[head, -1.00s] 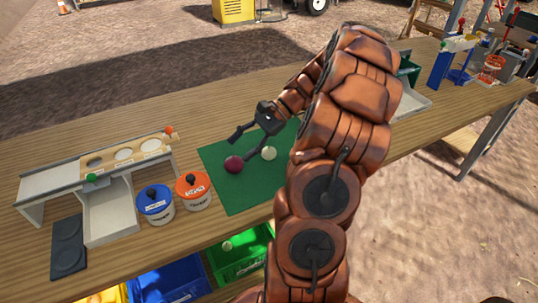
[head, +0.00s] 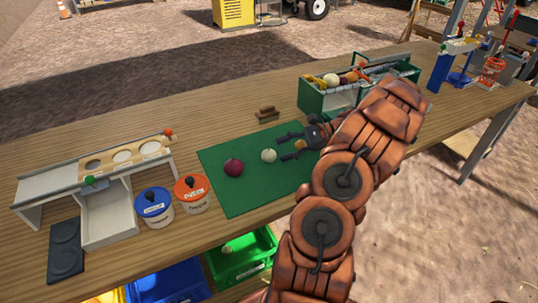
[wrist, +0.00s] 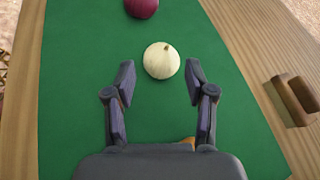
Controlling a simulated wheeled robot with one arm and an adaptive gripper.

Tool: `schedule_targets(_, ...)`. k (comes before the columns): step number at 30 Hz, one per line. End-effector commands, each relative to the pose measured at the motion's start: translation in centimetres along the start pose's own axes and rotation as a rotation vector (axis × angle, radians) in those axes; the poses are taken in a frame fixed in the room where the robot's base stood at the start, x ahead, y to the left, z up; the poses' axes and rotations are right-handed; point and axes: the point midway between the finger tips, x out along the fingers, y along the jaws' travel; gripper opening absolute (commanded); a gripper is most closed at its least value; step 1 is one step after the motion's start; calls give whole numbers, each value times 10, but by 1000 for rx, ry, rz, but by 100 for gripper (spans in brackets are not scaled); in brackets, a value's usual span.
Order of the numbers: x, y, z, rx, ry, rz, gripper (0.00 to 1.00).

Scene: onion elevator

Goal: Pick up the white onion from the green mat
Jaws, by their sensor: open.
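The white onion (head: 269,156) lies on the green mat (head: 240,196), right of a red onion (head: 233,167). In the wrist view the white onion (wrist: 161,60) is centred just beyond the fingertips, and the red onion (wrist: 141,8) is cut by the top edge. My gripper (head: 286,147) is open and empty over the mat, to the right of the white onion, fingers pointing at it. In the wrist view the two fingers of my gripper (wrist: 159,80) are spread wider than the onion. A small orange-brown thing (head: 300,145) is partly hidden by my gripper.
A small wooden block (head: 266,114) lies behind the mat. A green box of vegetables (head: 328,96) stands behind my arm. Blue (head: 154,207) and orange (head: 193,194) buckets stand left of the mat, beside a grey sorting ramp (head: 60,184). A green bin (head: 241,258) is below the table edge.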

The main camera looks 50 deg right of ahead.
Motion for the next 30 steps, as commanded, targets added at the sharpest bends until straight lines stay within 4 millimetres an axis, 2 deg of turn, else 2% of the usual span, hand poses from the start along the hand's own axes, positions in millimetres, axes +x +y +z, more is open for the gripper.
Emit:
schedule_targets(12,47,-1,-2,1,-3,2,55)
schedule_targets(19,49,-1,-4,-1,-1,0,55)
schedule_targets(30,49,-2,-4,-1,0,0,17)
